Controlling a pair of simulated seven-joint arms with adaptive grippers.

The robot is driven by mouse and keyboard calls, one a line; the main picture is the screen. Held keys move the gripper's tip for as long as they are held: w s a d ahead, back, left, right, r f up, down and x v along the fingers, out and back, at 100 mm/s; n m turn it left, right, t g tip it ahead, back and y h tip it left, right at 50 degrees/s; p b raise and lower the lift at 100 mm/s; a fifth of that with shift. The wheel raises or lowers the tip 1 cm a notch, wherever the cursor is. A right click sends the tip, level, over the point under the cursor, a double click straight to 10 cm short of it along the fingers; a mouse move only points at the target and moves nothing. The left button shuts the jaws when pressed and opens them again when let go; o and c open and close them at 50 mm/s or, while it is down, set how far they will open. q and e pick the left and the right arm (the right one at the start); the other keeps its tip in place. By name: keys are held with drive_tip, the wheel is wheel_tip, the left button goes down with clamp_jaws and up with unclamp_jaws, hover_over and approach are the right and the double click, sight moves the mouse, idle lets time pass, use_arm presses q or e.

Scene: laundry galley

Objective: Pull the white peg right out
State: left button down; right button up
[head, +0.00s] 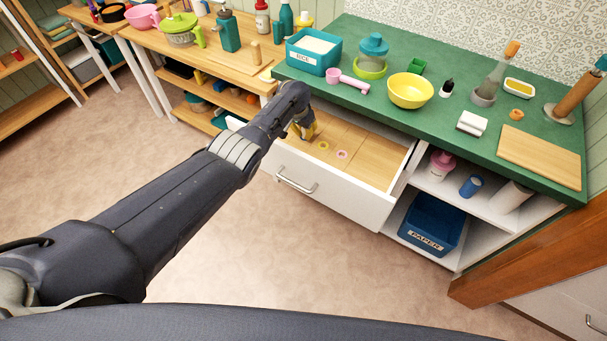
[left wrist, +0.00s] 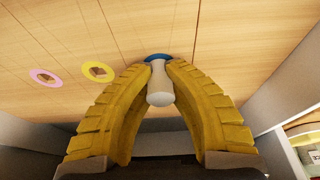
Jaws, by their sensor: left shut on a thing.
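The white peg (left wrist: 159,90) shows in the left wrist view, its rounded end toward the camera and its far end at a blue ring (left wrist: 158,56) on the wooden drawer floor. My left gripper (head: 304,131) is down in the open drawer (head: 330,189); its yellow fingertips (left wrist: 159,68) are shut on the peg near the blue ring. How deep the peg sits is hidden. In the head view the gripper hides the peg. My right gripper is not in view.
A yellow ring (left wrist: 86,70) and a pink ring (left wrist: 33,77) lie beside the peg, each around a square mark. The drawer walls stand close by. Above is the green counter (head: 450,138) with a teal bin (head: 313,52) and a yellow bowl (head: 410,91).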

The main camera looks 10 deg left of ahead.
use_arm(q)
drive_tip(key=shift+r, duration=0.9)
idle(0.6)
drive_tip(key=shift+r, duration=2.2)
